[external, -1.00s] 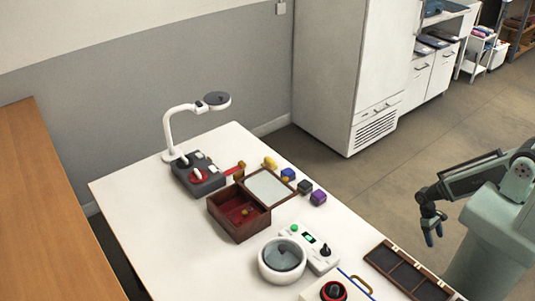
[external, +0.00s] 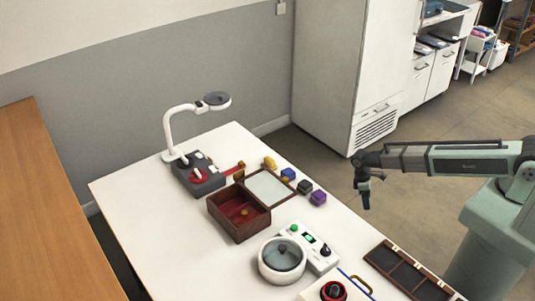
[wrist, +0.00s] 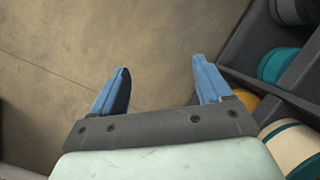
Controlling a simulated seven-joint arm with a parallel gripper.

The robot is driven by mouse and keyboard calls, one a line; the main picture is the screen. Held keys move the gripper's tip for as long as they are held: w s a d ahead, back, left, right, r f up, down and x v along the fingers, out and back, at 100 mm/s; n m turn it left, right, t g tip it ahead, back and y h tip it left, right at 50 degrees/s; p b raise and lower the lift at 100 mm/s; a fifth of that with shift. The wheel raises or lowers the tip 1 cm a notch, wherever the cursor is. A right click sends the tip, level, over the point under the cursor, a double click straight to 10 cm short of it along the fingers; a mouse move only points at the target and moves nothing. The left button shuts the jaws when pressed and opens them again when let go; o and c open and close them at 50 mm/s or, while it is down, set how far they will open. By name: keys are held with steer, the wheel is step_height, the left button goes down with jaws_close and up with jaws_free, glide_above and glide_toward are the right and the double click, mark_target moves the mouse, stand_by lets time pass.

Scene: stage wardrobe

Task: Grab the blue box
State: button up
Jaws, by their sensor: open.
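A small blue box (external: 288,174) sits on the white table near its far right edge, beside the open lid of a wooden box. My gripper (external: 365,200) hangs to the right of the table, past its edge and apart from the blue box. In the wrist view my gripper (wrist: 160,85) has its two blue fingers spread wide with nothing between them. The blue box does not show in the wrist view.
A black box (external: 304,187), a purple box (external: 318,198) and a yellow piece (external: 270,163) stand near the blue box. The open wooden box (external: 238,222), a lamp (external: 172,135) and a round lidded pot (external: 282,262) share the table. A rack (wrist: 265,75) shows in the wrist view.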

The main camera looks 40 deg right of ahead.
steer(key=w+a+r+n+t, duration=0.1)
steer(key=w+a+r+n, duration=0.2)
steer(key=w+a+r, duration=0.65)
step_height(320, 180, up, 28)
steer(key=n+t+y, duration=0.1)
steer(key=n+t, duration=0.1)
steer(key=n, duration=0.4)
glide_above(288, 171)
step_height(288, 171, down, 14)
steer(key=shift+r, duration=0.1)
steer(key=c, duration=1)
steer(key=shift+c, duration=0.2)
